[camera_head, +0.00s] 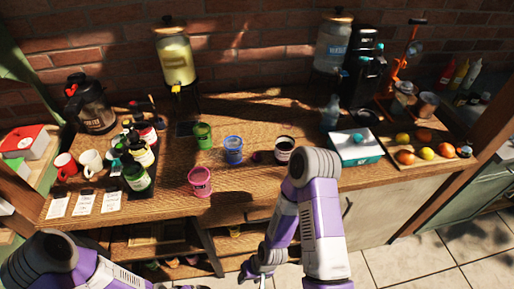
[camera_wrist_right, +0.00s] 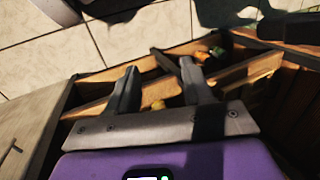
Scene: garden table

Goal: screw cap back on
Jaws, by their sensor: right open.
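Several dark bottles with labels stand on a dark tray at the left of the counter, including a green one at the front (camera_head: 137,179) and one behind it (camera_head: 144,154). A pale blue bottle (camera_head: 331,113) stands near the back, right of the middle. I cannot make out a loose cap or tell which bottle lacks one. My right gripper (camera_head: 258,272) is low in front of the counter, away from the bottles. In the right wrist view its fingers (camera_wrist_right: 157,72) are apart with nothing between them. My left arm shows at the lower left, with its gripper out of view.
Green (camera_head: 203,135), blue (camera_head: 233,149) and pink (camera_head: 200,181) cups and a dark-filled cup (camera_head: 284,148) stand mid-counter. A teal-and-white box (camera_head: 354,147) and a fruit board (camera_head: 436,160) are at right. Open shelves (camera_head: 160,236) lie below. The front middle counter is clear.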

